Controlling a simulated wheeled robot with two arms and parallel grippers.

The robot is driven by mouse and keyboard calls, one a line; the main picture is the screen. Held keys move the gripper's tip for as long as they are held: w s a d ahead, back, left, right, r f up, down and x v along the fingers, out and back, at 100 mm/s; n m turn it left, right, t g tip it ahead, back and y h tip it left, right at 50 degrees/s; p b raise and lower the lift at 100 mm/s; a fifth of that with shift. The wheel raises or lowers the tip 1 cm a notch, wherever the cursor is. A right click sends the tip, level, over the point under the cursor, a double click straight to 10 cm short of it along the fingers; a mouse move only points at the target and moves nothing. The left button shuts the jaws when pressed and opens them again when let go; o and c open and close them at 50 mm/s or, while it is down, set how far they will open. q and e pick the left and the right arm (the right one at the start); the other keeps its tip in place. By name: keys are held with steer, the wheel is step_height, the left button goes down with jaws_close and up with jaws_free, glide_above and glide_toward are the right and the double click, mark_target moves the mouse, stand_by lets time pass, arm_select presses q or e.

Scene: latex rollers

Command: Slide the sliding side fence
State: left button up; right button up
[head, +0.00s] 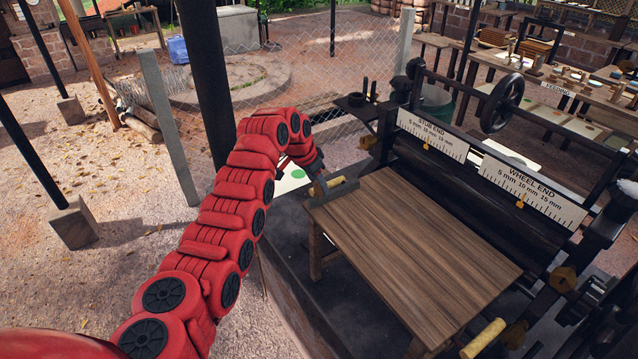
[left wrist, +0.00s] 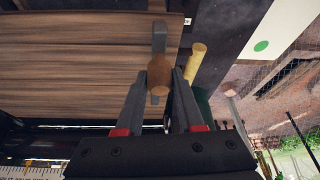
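The side fence (head: 335,191) is a dark grey bar at the far left corner of the wooden table (head: 420,250). A pale wooden handle (head: 338,182) and a brown knob are beside it. My left gripper (head: 317,176) reaches down to this fence from above. In the left wrist view, the brown knob (left wrist: 160,72) lies between the fingertips, with the grey bar (left wrist: 159,38) behind it and the wooden handle (left wrist: 196,62) to the right. The fingers stand apart around the knob; I cannot tell whether they press on it. My right gripper is not in view.
Black rollers with white scale plates marked STUB END (head: 432,133) and WHEEL END (head: 529,187) stand beyond the table. A handwheel (head: 503,103) is above them. Another wooden handle (head: 484,338) is at the near right. A dark post (head: 207,75) stands behind my left arm.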

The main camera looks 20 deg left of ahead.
arm_select(q)
jaws_close()
stand_by(1.0)
